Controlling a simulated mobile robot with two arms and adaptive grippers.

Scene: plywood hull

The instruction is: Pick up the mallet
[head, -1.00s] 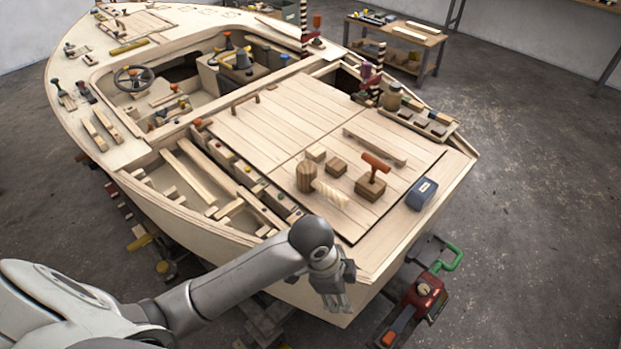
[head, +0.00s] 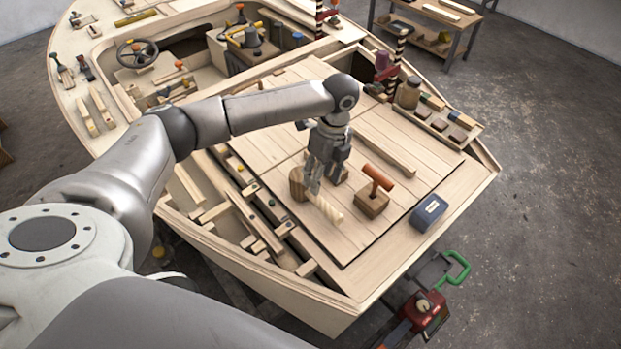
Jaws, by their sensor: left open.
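The mallet lies on the boat's plywood deck panel, with a brown wooden head (head: 297,184) and a pale handle (head: 328,208) pointing to the lower right. My left gripper (head: 313,188) is open and points down at the mallet. Its fingertips are at the handle close to the head, and they partly cover it. I cannot tell whether the fingers touch the handle. My right gripper is not in view.
Small wooden blocks (head: 340,175) stand just behind the gripper, partly hidden. A block with an orange T-handle (head: 376,181) and a blue box (head: 429,211) are to the right. A batten (head: 385,156) lies behind. The deck in front of the mallet is clear.

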